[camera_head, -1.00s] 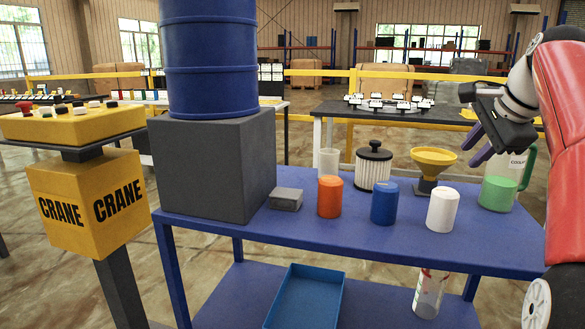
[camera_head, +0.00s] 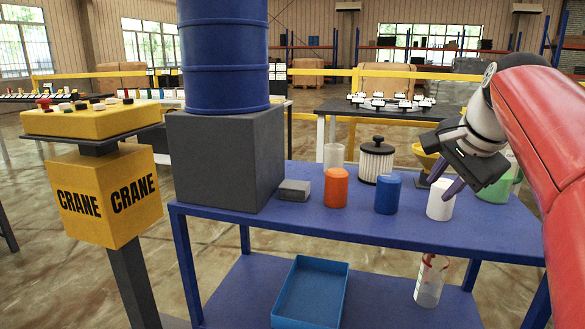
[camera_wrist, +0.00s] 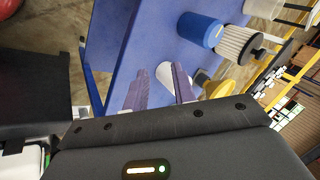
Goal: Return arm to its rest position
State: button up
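My gripper (camera_head: 464,192) hangs from my red arm at the right of the head view, fingers pointing down, in front of the white cylinder (camera_head: 438,206) in that picture. In the wrist view my gripper (camera_wrist: 159,82) has its two purple fingers apart with nothing held between them. The white cylinder (camera_wrist: 166,74) shows beyond the fingers on the blue table; I cannot tell its exact distance from them.
The blue table (camera_head: 330,222) also bears an orange cylinder (camera_head: 335,188), a blue cylinder (camera_head: 387,194), a ribbed filter (camera_head: 376,163), a yellow funnel (camera_head: 424,158) and a green-filled jug (camera_head: 497,190), partly hidden. A yellow crane panel (camera_head: 95,118) stands left.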

jog(key=s+a+f+n, duration=0.5)
jog(key=s+f+n, duration=0.1)
jog(key=s+f, duration=0.4)
jog(key=s+a+f+n+g, duration=0.1)
jog(key=s+a+f+n, duration=0.5)
jog(key=s+f, duration=0.4)
notch_tip(320, 180, down, 3)
jog(key=shift+r+n, duration=0.1)
jog(key=shift+n, duration=0.4)
